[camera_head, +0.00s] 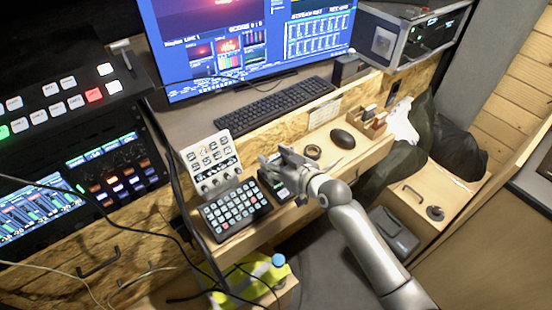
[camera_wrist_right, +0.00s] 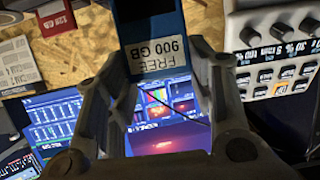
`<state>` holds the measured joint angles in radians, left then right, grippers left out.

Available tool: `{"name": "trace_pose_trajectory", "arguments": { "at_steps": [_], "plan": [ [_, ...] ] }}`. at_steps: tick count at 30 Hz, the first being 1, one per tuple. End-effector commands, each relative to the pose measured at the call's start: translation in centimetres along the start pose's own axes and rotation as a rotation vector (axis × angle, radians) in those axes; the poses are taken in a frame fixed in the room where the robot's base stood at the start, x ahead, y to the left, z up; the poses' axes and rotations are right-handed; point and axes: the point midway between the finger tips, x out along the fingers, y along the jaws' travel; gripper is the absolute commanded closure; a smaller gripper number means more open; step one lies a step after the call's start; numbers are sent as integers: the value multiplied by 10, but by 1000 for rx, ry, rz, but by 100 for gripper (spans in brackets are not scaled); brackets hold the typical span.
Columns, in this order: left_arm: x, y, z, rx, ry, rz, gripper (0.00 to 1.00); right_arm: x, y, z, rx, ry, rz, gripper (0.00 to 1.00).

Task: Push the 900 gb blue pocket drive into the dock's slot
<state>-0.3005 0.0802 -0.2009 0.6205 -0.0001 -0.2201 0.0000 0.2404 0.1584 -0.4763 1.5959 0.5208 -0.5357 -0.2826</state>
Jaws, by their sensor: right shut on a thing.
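The blue pocket drive (camera_wrist_right: 165,28) is between my right gripper's fingers (camera_wrist_right: 160,62) in the right wrist view. Its white label reads "FREE 900 GB", upside down in that view. In the head view my right gripper (camera_head: 284,164) is over a small dark box (camera_head: 276,187), which looks like the dock, on the wooden shelf beside the keypad. The gripper is shut on the drive and covers most of it and part of the box. I cannot tell whether the drive touches the slot. My left gripper is not in view.
A keypad (camera_head: 236,209) and a white knob panel (camera_head: 211,165) stand close on the left. A tape roll (camera_head: 313,152), a black mouse (camera_head: 342,138) and a wooden holder (camera_head: 379,130) with small drives are on the right. A keyboard (camera_head: 275,109) lies behind.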

Motion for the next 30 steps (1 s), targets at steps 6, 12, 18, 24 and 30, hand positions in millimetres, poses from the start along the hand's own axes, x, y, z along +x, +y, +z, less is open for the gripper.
{"name": "trace_pose_trajectory", "arguments": {
  "at_steps": [6, 12, 18, 24, 30],
  "plan": [
    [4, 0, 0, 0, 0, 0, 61, 2, 0, 5, 0, 1, 0, 76],
    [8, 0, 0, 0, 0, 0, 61, 4, 0, 9, 0, 1, 0, 76],
    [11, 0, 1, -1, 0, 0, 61, 5, 0, 13, 0, 1, 0, 76],
    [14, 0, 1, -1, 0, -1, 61, 7, 0, 17, 0, 1, 0, 76],
    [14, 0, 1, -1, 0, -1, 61, 7, 0, 17, 0, 1, 0, 33]
  ]
}}
